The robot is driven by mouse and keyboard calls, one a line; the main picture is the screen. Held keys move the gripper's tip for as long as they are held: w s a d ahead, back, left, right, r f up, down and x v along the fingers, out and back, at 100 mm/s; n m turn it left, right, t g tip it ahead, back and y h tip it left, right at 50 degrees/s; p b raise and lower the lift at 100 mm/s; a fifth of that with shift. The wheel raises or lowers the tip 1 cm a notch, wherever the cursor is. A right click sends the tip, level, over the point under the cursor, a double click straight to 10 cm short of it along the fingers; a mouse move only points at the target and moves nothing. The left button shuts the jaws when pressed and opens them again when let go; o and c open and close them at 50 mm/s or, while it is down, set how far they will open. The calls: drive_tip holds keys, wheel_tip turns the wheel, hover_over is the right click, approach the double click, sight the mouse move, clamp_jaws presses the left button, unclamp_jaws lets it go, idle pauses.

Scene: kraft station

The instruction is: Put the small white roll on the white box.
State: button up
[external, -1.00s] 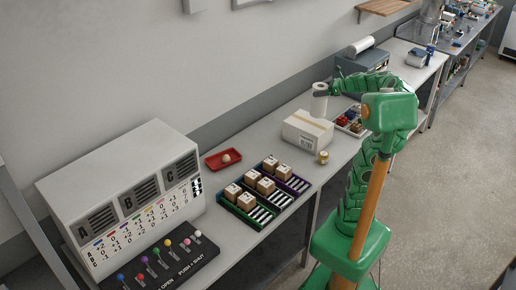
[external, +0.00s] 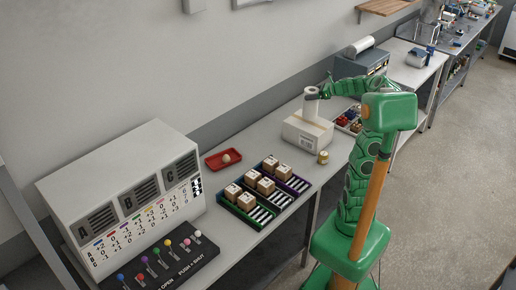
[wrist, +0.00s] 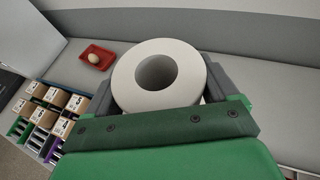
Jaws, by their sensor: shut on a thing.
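The small white roll (external: 311,102) is upright, with its round hole facing up in the wrist view (wrist: 158,76). My gripper (external: 316,97) is shut on it, with one finger on each side. The white box (external: 306,133) with a tan tape strip stands on the bench, right under the roll. The roll's lower end is at or just above the box's top; I cannot tell if they touch. In the wrist view the roll and gripper hide most of the box.
A red tray (external: 213,165) with a pale round thing lies left of the box. Racks with small brown boxes (external: 266,186) stand in front of it. A gold can (external: 323,157) stands close to the box's right corner. A bin of colored items (external: 348,121) is behind.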

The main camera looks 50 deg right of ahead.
drive_tip(key=shift+w+d+f, duration=0.1)
drive_tip(key=shift+w+f, duration=0.05)
drive_tip(key=shift+f, duration=0.8)
drive_tip(key=shift+w+d+f, duration=0.1)
drive_tip(key=shift+f, duration=0.95)
drive_tip(key=o, duration=1.7)
drive_tip(key=v, duration=1.2)
drive_tip(key=shift+a+r, duration=0.1)
drive_tip(key=shift+r, duration=0.15)
